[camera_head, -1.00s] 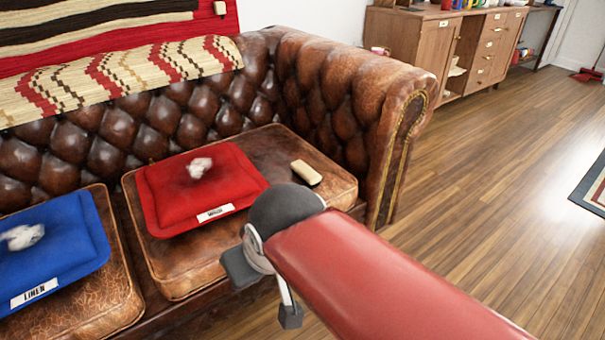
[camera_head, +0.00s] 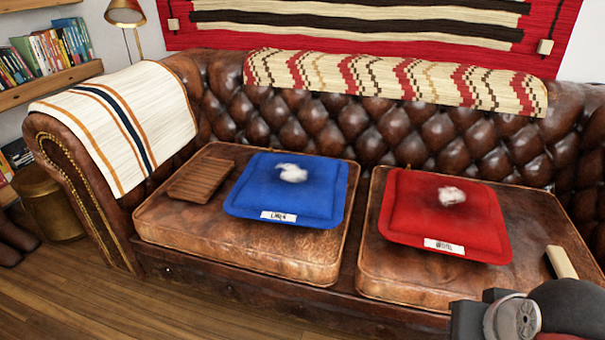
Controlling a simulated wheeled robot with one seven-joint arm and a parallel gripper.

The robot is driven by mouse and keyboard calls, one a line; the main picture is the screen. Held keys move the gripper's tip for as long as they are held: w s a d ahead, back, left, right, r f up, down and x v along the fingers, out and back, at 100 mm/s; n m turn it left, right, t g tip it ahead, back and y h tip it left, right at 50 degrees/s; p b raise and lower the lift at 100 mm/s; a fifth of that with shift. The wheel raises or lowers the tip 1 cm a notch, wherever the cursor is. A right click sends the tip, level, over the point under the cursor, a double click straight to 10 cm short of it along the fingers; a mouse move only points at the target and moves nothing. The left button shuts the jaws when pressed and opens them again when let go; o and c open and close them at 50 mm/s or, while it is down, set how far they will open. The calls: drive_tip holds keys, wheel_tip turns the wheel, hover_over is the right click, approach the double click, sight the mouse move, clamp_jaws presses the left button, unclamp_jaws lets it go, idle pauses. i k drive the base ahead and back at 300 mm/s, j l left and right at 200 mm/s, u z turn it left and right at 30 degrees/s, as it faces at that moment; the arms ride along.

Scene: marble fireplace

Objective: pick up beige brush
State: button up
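The beige brush (camera_head: 561,263) lies on the right sofa cushion, to the right of the red pillow, near the right edge of the view. Part of my arm's end (camera_head: 520,318) shows at the lower right corner, in front of the cushion and below the brush in the picture. It does not appear to touch the brush. My gripper's fingertips are cut off or hidden, so its opening does not show.
A red pillow (camera_head: 400,215) and a blue pillow (camera_head: 325,200), each with a white tuft and label, lie on the brown leather sofa (camera_head: 230,252). A brown slatted wooden piece (camera_head: 202,180) lies at left. Bare wood floor (camera_head: 90,315) shows at lower left.

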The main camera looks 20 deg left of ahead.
sight(560, 266)
drive_tip(key=i+l, duration=0.2)
drive_tip(key=l, duration=0.15)
drive_tip(key=i+l, duration=0.2)
drive_tip(key=l, duration=0.15)
drive_tip(key=i+l, duration=0.2)
drive_tip(key=l, duration=0.15)
drive_tip(key=z, duration=0.05)
